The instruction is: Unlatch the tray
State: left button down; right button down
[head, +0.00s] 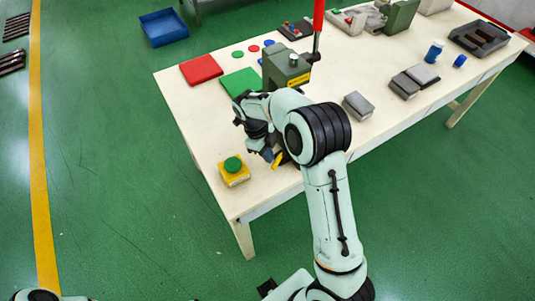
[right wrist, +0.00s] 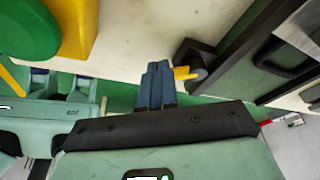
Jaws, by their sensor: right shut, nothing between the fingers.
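My right gripper (head: 267,154) is low over the table's near edge in the head view, partly hidden by its own wrist. In the right wrist view its blue fingers (right wrist: 157,82) are shut with nothing between them. A small yellow latch (right wrist: 187,73) sits just right of the fingertips, on a dark-edged grey-green part (right wrist: 236,75) that may be the tray; I cannot tell whether the fingers touch the latch. The latch also shows as a yellow bit in the head view (head: 278,160). My arm hides most of the tray there. My left gripper is out of view.
A green push button on a yellow box (head: 233,176) stands left of the gripper. A green press (head: 284,68) with a red lever (head: 318,18) stands behind my arm. Red (head: 201,70) and green (head: 240,83) plates lie at the left. Grey blocks (head: 357,105) lie right.

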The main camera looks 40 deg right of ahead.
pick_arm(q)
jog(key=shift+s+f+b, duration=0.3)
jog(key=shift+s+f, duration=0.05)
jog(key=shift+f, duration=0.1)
pick_arm(e)
jog(key=shift+s+n, duration=0.25)
jog(key=shift+n, duration=0.45)
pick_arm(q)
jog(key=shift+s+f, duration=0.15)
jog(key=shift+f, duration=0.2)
pick_arm(e)
jog(key=shift+s+a+n+h, duration=0.15)
jog(key=shift+n+h, duration=0.15)
jog(key=shift+n, duration=0.3)
